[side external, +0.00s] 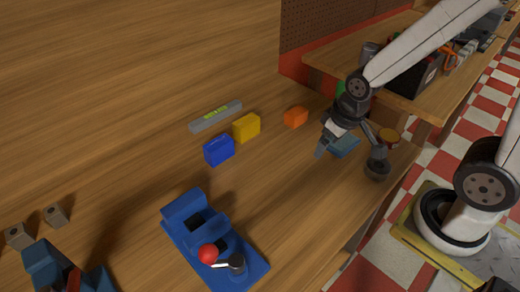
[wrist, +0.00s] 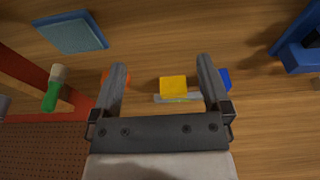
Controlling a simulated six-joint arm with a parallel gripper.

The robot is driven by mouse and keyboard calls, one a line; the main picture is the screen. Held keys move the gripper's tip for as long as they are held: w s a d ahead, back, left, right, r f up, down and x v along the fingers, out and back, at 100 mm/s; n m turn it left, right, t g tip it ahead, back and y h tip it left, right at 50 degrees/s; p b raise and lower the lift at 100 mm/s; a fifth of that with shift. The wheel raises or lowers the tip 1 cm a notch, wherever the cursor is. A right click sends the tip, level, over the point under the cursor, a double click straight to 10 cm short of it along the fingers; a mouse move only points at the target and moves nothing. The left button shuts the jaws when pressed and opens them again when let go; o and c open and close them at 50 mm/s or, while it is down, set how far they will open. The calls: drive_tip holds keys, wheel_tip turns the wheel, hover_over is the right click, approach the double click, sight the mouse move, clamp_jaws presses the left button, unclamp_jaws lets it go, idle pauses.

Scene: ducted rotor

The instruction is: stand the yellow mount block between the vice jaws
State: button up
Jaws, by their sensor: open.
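The yellow mount block (side external: 246,128) lies on the wooden bench between a blue block and an orange block. In the wrist view the yellow block (wrist: 173,85) shows between my fingers, beyond them and not held. My gripper (side external: 322,150) is open and empty above the bench, to the right of the blocks in the side view; its two fingers (wrist: 162,64) are spread wide in the wrist view. The blue vice (side external: 180,233), with a red ball on its lever, stands at the front of the bench. A dark gap shows between its jaws. Part of it (wrist: 298,52) shows at the wrist view's right edge.
A blue block (side external: 219,150), an orange block (side external: 296,117) and a grey level (side external: 215,116) lie close around the yellow block. A blue-grey pad (side external: 346,146) and a dark round cup (side external: 377,166) are near my gripper. Dark blue hardware (side external: 45,262) stands front left. The bench's back left is clear.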

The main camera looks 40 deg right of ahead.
drive_tip(key=shift+w, duration=0.15)
drive_tip(key=n+g+y, duration=0.2)
drive_tip(key=n+y, duration=0.2)
drive_tip(key=n, duration=1.2)
approach(247, 120)
drive_tip(key=shift+s+a+f, duration=0.3)
drive_tip(key=shift+s+f, duration=0.25)
drive_tip(key=shift+w+d+f+n+g, duration=0.15)
drive_tip(key=shift+w+n+g, duration=0.15)
drive_tip(key=shift+w+n, duration=0.55)
drive_tip(key=shift+y, duration=0.3)
drive_tip(key=shift+f, duration=0.1)
drive_tip(key=shift+x, duration=1.25)
drive_tip(key=shift+f, duration=0.1)
